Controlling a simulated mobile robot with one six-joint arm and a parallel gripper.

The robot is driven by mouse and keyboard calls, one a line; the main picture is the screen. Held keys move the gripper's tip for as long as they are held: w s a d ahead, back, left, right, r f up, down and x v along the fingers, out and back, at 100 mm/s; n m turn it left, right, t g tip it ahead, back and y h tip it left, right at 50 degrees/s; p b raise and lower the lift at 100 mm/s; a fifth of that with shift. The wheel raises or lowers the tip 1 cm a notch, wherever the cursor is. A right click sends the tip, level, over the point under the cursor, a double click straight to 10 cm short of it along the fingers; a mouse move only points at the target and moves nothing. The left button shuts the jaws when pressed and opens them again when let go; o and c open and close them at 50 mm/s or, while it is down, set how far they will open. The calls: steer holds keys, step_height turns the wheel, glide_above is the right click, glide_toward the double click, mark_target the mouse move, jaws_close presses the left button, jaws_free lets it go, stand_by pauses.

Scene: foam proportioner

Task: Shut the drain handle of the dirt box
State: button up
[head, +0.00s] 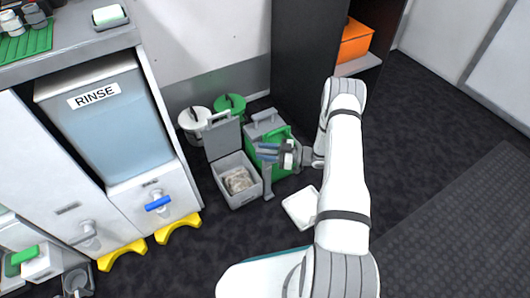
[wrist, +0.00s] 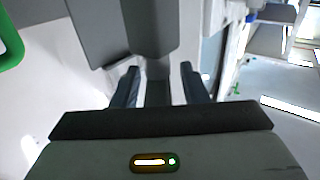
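No label reading dirt box is legible. A grey open-lidded box (head: 246,196) with brownish-grey contents stands on the floor in the head view, left of a green-fronted box (head: 256,150). A grey upright lever-like piece (head: 268,182) shows beside the open box, below my gripper; I cannot tell whether it is the drain handle. My gripper (head: 267,152) points left in front of the green box. In the wrist view its two dark fingers (wrist: 158,84) are apart, with a grey bar (wrist: 157,92) between them and gaps at both sides. Contact is not clear.
A cabinet holds a RINSE tank (head: 108,118), with a blue handle (head: 158,203) below and a grey handle (head: 84,233) farther left. Yellow feet (head: 178,227) stick out at floor level. A white tray (head: 301,207) lies on the floor. Floor at right is clear.

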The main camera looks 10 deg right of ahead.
jaws_close()
steer(key=shift+a, duration=0.1)
steer(key=shift+t, duration=0.3)
steer(key=shift+r+m+t+h+p, duration=0.1)
steer(key=shift+m+t+h+p, duration=0.6)
steer(key=shift+m+t, duration=0.45)
steer(key=m+t+h+p, duration=0.1)
steer(key=m+t+h, duration=0.1)
steer(key=t, duration=0.1)
steer(key=shift+m, duration=0.25)
steer(key=m+t+h, duration=0.1)
steer(key=m+h, duration=0.1)
steer(key=m+t+h+p, duration=0.1)
steer(key=t+h, duration=0.1)
steer(key=h, duration=0.1)
steer(key=m+t+h+p, duration=0.1)
steer(key=m+t+h, duration=0.1)
steer(key=shift+w+d+m+h, duration=0.1)
steer(key=shift+d+m+h, duration=0.2)
steer(key=shift+h, duration=0.1)
steer(key=shift+f+t+h, duration=0.2)
steer(key=shift+t+h, duration=0.05)
steer(key=shift+h, duration=0.05)
